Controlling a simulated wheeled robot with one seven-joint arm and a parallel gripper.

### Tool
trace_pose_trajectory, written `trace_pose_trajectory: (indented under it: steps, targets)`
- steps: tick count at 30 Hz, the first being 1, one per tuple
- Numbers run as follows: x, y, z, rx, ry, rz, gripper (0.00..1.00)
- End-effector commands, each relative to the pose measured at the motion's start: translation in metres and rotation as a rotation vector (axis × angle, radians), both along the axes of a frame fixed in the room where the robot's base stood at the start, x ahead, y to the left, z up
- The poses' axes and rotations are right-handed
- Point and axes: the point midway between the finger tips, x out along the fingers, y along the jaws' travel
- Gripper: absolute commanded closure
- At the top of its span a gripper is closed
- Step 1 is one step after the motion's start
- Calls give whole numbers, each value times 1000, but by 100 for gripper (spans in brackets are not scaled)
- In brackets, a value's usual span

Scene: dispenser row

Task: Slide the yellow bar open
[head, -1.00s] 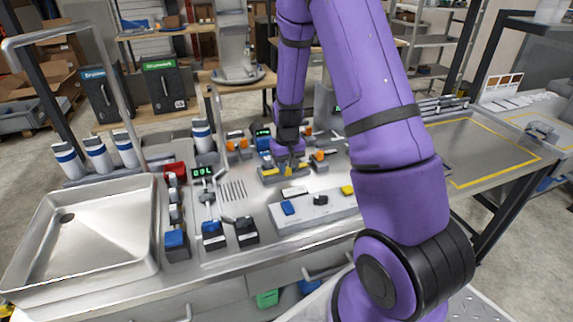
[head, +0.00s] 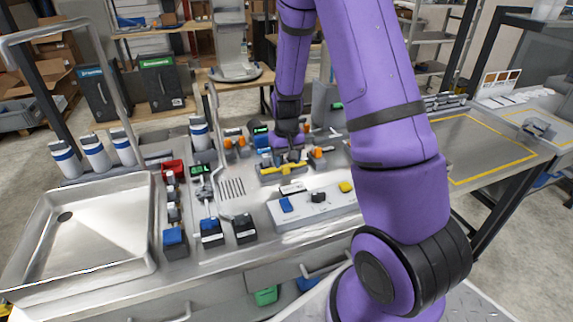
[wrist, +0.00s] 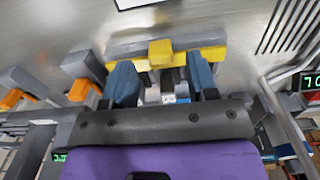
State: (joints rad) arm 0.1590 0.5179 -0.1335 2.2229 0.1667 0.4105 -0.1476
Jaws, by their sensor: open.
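The yellow bar (head: 284,169) is on the steel counter, just in front of my gripper (head: 289,148) in the head view. In the wrist view the yellow bar (wrist: 207,54) runs across the upper middle, with a raised yellow block (wrist: 160,53) at its centre. My gripper (wrist: 160,70) is open, its two blue fingers pointing at the bar, one on each side of the block. No grip on the bar shows. Whether the fingertips touch the bar cannot be told. The bar's mounting is partly hidden by my gripper.
Orange-tipped dispensers (wrist: 83,90) stand close beside my gripper. A white panel with blue, black and yellow knobs (head: 312,208) lies in front of the bar. A slotted drain (head: 232,188) and a steel sink (head: 105,270) are to the left. Yellow-outlined counter (head: 480,145) at right is clear.

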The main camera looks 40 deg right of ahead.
Motion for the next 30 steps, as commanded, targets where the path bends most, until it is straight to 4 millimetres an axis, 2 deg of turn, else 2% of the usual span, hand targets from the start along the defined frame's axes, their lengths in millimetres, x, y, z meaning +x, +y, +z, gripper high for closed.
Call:
trace_pose_trajectory:
  steps: [6,13,18,30]
  targets:
    - [1,0,42,-1,-4,1,47]
    - [0,0,74,0,-1,1,47]
    - [-1,0,83,0,1,0,47]
    - [-1,0,84,1,2,0,47]
